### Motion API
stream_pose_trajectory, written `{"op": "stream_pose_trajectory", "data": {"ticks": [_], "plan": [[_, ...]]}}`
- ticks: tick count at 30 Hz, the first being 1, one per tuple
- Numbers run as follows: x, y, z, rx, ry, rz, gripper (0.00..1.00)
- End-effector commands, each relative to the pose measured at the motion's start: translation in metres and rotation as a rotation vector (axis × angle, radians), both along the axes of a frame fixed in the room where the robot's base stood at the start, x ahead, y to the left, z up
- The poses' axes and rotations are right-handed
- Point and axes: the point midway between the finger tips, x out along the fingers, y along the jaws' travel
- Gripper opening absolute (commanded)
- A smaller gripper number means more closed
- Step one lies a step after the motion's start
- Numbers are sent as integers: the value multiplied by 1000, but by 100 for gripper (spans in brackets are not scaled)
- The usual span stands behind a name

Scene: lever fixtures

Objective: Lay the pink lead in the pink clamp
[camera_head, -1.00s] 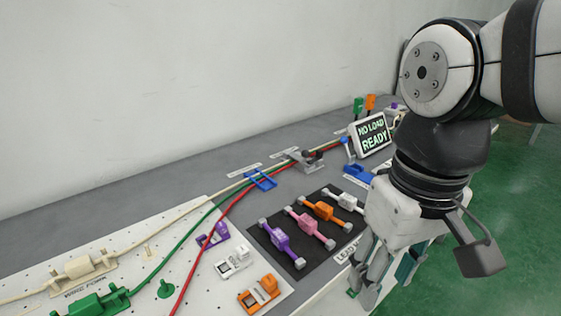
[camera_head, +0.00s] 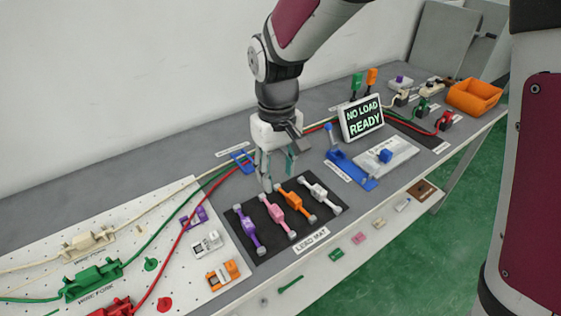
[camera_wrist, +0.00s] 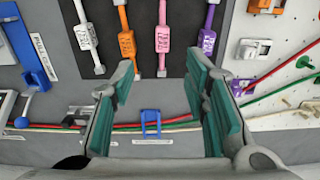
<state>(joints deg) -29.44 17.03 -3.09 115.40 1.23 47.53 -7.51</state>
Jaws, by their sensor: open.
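The pink lead (camera_head: 279,214) lies on the black lead mat (camera_head: 261,226), between the purple lead (camera_head: 249,229) and the orange lead (camera_head: 296,202). In the wrist view the pink lead (camera_wrist: 162,40) shows ahead, between the lines of my fingers. My gripper (camera_head: 279,172) is open and empty, just behind the far edge of the mat. It also shows open in the wrist view (camera_wrist: 160,75). A purple clamp (camera_head: 194,217), a white clamp (camera_head: 207,243) and an orange clamp (camera_head: 222,275) stand left of the mat. I cannot make out a pink clamp.
A white lead (camera_head: 319,194) lies at the mat's right end. A blue frame (camera_head: 243,161) guides wires behind the mat. A blue lever fixture (camera_head: 350,170) and a "NO LOAD READY" screen (camera_head: 363,119) stand to the right. Wire forks (camera_head: 92,279) stand on the white pegboard.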

Motion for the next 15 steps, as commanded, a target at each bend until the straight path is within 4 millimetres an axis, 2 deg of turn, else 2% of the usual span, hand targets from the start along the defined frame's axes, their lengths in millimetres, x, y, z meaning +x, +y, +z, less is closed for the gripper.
{"op": "stream_pose_trajectory", "data": {"ticks": [3,9,15], "plan": [[-1,-1,-26,-3,5,0,42],[-1,-1,-59,-2,5,-2,42],[0,0,-72,-1,2,-2,42]]}}
